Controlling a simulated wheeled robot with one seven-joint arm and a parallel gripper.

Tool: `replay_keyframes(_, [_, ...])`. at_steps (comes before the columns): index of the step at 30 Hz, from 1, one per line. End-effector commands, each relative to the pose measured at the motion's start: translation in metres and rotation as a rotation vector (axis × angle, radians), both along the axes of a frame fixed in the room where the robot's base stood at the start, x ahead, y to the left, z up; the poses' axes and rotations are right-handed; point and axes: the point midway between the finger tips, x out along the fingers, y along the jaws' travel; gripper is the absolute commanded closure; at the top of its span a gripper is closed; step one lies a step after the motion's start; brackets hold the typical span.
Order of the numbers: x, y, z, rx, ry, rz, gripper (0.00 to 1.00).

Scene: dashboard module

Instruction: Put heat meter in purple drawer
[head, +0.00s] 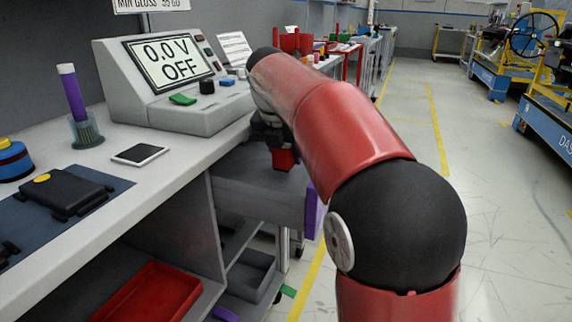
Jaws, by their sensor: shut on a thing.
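My gripper (272,138) is partly hidden behind my red and black arm. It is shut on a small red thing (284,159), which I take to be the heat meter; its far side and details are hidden. The purple drawer (313,209) is pulled out from under the bench, with a grey body and a purple front at its right end. My gripper and the red thing are over the open drawer, near its back. I cannot tell whether the red thing touches the drawer floor.
The bench top (150,185) holds a grey console (170,85) reading 0.0 V OFF, a cup with a purple stick (74,95), a small dark square (140,154) and a dark device (65,190). Below are a red tray (150,290) and grey bins. The aisle floor at right is clear.

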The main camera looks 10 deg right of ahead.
Motion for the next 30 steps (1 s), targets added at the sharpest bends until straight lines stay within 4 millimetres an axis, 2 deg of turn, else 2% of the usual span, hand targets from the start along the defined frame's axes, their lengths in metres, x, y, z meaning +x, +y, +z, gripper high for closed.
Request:
replay_keyframes(1, [0.000,0.000,-0.011,-0.001,0.002,0.001,0.88])
replay_keyframes(4, [0.000,0.000,-0.022,0.000,0.000,0.001,0.88])
replay_keyframes(15, [0.000,0.000,-0.026,0.000,0.000,0.000,0.88])
replay_keyframes(16, [0.000,0.000,-0.026,0.000,0.000,0.000,0.59])
replay_keyframes(20, [0.000,0.000,-0.025,0.000,0.000,0.000,0.42])
replay_keyframes(30, [0.000,0.000,-0.023,0.000,0.000,0.000,0.40])
